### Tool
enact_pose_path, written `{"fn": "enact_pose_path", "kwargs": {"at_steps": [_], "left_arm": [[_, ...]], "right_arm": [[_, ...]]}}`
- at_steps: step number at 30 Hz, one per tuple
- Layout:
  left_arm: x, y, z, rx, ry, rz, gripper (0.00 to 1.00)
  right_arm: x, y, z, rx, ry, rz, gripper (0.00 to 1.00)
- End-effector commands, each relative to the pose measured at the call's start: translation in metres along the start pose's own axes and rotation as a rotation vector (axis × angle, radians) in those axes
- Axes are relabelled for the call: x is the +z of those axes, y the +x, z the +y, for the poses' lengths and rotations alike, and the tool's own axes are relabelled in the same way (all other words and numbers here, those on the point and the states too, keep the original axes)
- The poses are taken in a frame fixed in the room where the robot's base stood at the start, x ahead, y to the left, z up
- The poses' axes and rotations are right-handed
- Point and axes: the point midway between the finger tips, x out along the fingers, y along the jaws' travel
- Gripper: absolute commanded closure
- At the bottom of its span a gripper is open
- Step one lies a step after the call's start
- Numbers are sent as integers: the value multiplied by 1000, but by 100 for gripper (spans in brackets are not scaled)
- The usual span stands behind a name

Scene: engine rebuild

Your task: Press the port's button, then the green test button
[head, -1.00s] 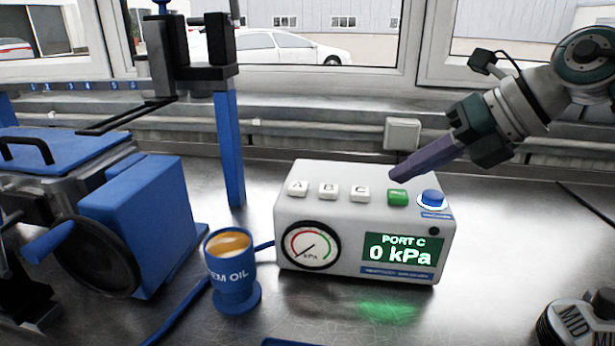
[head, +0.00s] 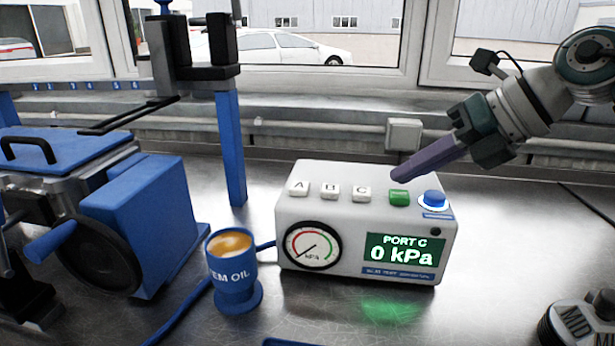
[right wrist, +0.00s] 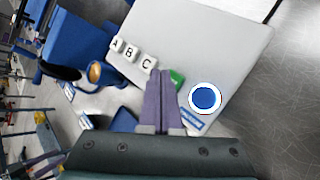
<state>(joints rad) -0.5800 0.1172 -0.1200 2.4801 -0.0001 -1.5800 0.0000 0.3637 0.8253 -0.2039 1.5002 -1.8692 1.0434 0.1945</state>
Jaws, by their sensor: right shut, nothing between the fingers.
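The white test box (head: 290,215) stands on the bench with white buttons A (head: 298,188), B (head: 330,192) and C (head: 361,194) along its top. The green button (head: 399,197) is beside C, and a blue round button (head: 433,198) with a lit ring is at the right end. In the right wrist view the fingers (right wrist: 158,75) partly cover the green button (right wrist: 177,78). My left gripper is not in view.
A blue cup marked OIL (head: 234,285) stands left of the box. A blue machine with a crank (head: 130,220) and a blue post (head: 229,150) are farther left. A part marked MID (head: 577,322) is at the lower right.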

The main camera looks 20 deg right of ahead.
Motion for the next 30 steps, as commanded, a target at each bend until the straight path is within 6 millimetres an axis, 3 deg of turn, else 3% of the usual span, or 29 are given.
{"fn": "enact_pose_path", "kwargs": {"at_steps": [30], "left_arm": [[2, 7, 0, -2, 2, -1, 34]], "right_arm": [[-6, 8, -6, 0, 0, 0, 100]]}}
